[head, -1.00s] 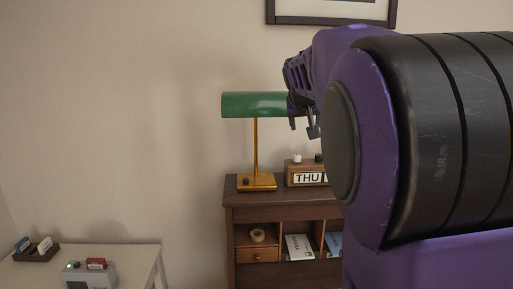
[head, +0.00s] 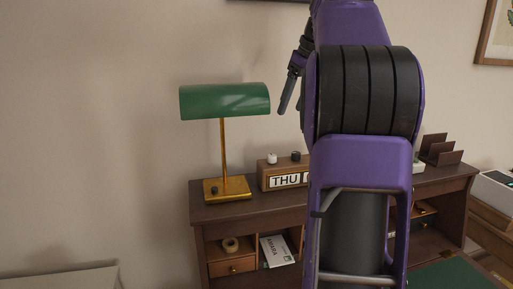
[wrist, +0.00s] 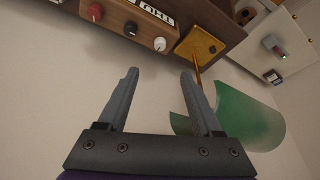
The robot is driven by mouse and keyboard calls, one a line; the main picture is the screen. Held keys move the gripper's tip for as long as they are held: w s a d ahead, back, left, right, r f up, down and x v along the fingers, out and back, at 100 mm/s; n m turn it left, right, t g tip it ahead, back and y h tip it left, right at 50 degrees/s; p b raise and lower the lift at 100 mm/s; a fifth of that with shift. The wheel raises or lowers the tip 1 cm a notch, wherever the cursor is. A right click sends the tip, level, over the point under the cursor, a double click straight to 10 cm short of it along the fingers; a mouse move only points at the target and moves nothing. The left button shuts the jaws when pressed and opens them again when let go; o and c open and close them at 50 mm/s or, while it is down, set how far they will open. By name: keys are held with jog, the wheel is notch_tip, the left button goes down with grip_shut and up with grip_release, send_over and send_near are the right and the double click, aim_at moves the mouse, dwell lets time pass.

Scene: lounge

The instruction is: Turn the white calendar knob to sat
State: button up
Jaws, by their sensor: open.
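A wooden calendar (head: 264,179) stands on top of the desk and shows THU; my arm hides its right part. The white knob (head: 272,159) is on its top at the left, with a black knob (head: 296,156) beside it. In the wrist view the calendar (wrist: 122,12) is upside down, with the white knob (wrist: 160,44), a black knob (wrist: 130,28) and a red knob (wrist: 95,12) in a row. My gripper (wrist: 159,78) is open and empty. Its fingers point toward the white knob, apart from it. In the head view the gripper (head: 287,98) hangs above the calendar.
A lamp with a green shade (head: 225,100) and brass base (head: 232,193) stands just left of the calendar. The dark desk (head: 215,212) has cubbies below. A brown letter rack (head: 440,152) stands right of my arm. A pale table (head: 70,280) is at lower left.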

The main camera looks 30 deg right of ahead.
aim_at(272, 155)
jog(key=b+x, duration=0.3)
jog(key=x, duration=1.3)
jog(key=shift+f, duration=0.25)
grip_shut()
